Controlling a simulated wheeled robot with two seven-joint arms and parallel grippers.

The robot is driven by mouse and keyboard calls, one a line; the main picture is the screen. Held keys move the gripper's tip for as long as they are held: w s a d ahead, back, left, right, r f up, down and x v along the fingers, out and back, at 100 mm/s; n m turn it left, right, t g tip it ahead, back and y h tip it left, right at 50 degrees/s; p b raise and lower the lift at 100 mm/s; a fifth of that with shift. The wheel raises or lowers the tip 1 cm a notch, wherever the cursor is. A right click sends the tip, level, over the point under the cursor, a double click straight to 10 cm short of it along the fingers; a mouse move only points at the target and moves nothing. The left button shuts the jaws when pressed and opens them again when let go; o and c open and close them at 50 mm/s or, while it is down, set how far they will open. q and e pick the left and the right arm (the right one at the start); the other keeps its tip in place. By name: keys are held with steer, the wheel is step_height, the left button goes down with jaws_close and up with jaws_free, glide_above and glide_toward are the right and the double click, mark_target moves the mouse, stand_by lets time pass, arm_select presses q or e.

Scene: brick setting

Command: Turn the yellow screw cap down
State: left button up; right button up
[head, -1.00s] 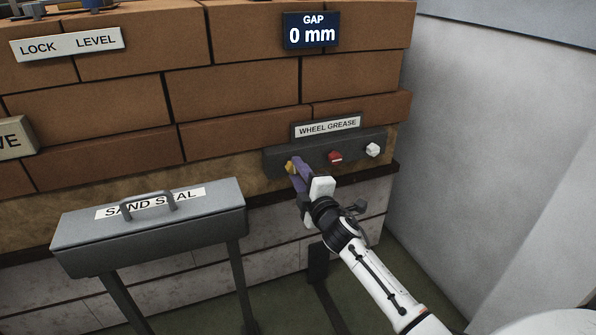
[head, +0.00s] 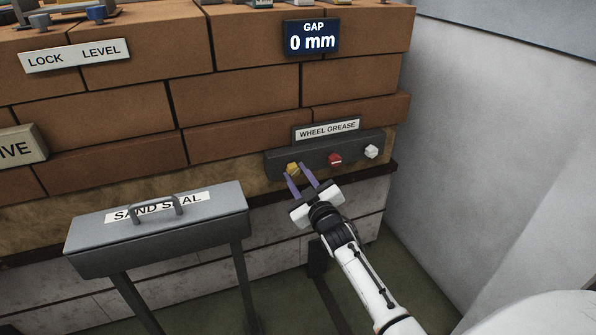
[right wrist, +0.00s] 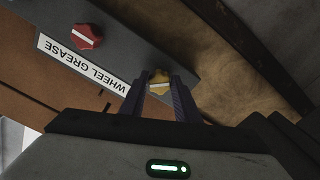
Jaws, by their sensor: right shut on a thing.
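The yellow screw cap (head: 292,168) sits at the left end of the grey wheel grease panel (head: 315,161). In the right wrist view the cap (right wrist: 159,77) shows between my purple fingertips. My right gripper (head: 296,172) is shut on the cap, one finger on each side; the fingers hide parts of its sides. The gripper also shows in the right wrist view (right wrist: 158,86). My left gripper is not in view.
A grey sand seal box (head: 158,233) on legs stands at left. A grey wall (head: 490,130) rises at right. A gap display (head: 312,38) reads 0 mm.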

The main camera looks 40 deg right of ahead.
steer(key=m+p, duration=0.2)
steer(key=m, duration=0.3)
steer(key=shift+a+m+p, duration=0.1)
steer(key=shift+m+p, duration=0.3)
steer(key=shift+m, duration=0.7)
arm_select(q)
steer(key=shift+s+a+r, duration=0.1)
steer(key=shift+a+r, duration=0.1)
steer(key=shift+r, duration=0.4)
arm_select(e)
steer(key=shift+m, duration=0.3)
steer(key=o, duration=1.1)
steer(key=shift+c, duration=0.2)
